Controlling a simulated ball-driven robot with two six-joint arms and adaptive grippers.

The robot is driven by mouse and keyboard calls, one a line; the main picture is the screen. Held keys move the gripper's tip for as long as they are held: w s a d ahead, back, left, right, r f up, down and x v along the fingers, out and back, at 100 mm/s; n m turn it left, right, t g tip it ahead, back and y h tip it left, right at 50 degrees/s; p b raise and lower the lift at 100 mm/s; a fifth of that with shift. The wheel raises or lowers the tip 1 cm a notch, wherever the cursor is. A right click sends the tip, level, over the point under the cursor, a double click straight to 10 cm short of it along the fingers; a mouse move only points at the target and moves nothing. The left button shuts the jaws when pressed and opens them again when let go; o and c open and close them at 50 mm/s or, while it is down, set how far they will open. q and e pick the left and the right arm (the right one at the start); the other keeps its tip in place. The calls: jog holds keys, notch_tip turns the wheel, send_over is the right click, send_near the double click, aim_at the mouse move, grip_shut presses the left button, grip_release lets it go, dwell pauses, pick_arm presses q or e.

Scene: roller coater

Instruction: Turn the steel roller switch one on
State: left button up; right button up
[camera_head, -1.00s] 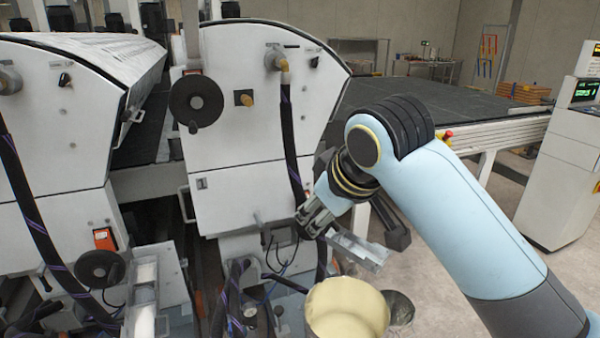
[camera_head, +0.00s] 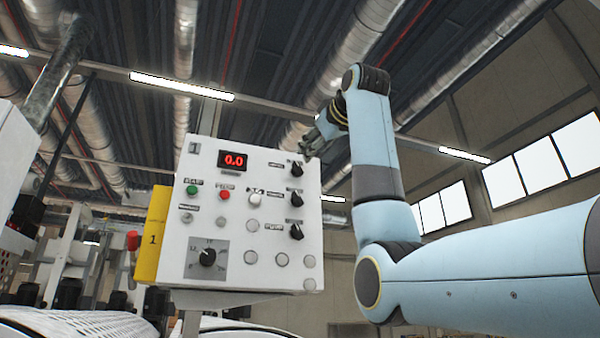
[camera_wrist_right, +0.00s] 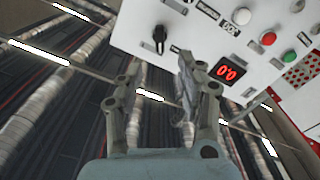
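A light grey control panel (camera_head: 240,225) marked 1 faces me in the head view. Three black rotary knobs run down its right side: a top knob (camera_head: 297,168), a middle knob (camera_head: 297,198) and a lower knob (camera_head: 296,231). Their labels are too small to read, so I cannot tell which is the steel roller switch. My right gripper (camera_head: 319,139) is raised near the panel's upper right corner. In the right wrist view, which is turned over, its fingers (camera_wrist_right: 156,76) are apart and empty, with a black knob (camera_wrist_right: 160,38) beyond the tips, apart from them. My left gripper is out of view.
The panel has a red 0.0 display (camera_head: 233,160), a green button (camera_head: 192,190), a red button (camera_head: 224,195), a white button (camera_head: 255,198) and a large dial (camera_head: 208,257). A red emergency button (camera_head: 133,240) sits at its left. Open air lies above the panel.

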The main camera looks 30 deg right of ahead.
aim_at(299, 167)
jog(key=p+x, duration=0.5)
jog(key=x, duration=0.4)
jog(key=shift+w+r, duration=0.15)
jog(key=shift+w, duration=0.25)
jog(key=shift+w+d, duration=0.15)
jog(key=shift+w, duration=0.4)
grip_shut()
